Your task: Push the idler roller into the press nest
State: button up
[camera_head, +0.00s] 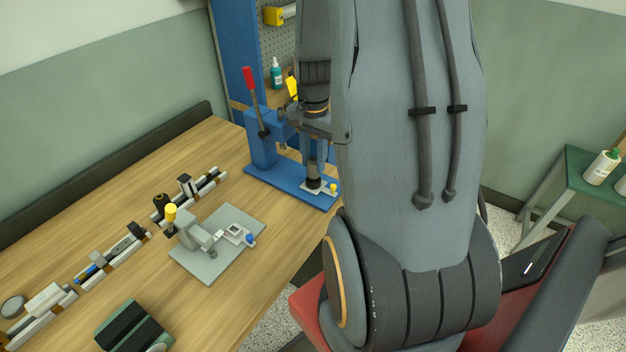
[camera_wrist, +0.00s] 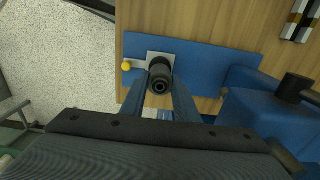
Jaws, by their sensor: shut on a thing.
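The idler roller is a dark cylinder in the wrist view (camera_wrist: 159,74), seen end-on between my fingertips, and it also shows in the head view (camera_head: 313,182). My gripper (camera_wrist: 161,88) is shut on it, with one finger on each side; in the head view my gripper (camera_head: 313,168) points down over the press base. The press nest is a pale plate (camera_wrist: 140,62) on the blue base, with a yellow knob (camera_wrist: 126,66) beside it. The roller stands upright over this plate. Its lower end is hidden in the wrist view, so I cannot tell how deep it sits.
The blue press (camera_head: 262,145) with a red-handled lever (camera_head: 249,80) stands close beside my gripper. A grey fixture plate (camera_head: 215,262) with a yellow-knobbed clamp lies nearer on the wooden bench (camera_head: 130,180). Several racks of parts line the bench at left.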

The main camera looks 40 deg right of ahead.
jog(key=shift+f+b, duration=0.4)
jog(key=shift+f, duration=0.55)
dwell(0.6)
jog(key=o, duration=1.1)
jog(key=shift+r+b, duration=1.1)
jog(key=shift+r, duration=2.85)
jog(key=shift+a, duration=0.1)
jog(key=s+a+f+n+b, duration=0.1)
jog(key=a+f+n, duration=0.1)
jog(key=a+n, duration=0.2)
jog(key=s+a+f+n+t+b, duration=0.1)
jog(key=a+n, duration=0.4)
jog(key=a, duration=0.5)
jog(key=s+a+f+n+b, duration=0.2)
jog(key=a+n+b, duration=0.1)
jog(key=a+n, duration=0.2)
jog(key=shift+a+f, duration=0.2)
jog(key=shift+a, duration=0.5)
jog(key=shift+a+f, duration=0.15)
jog(key=shift+a, duration=0.5)
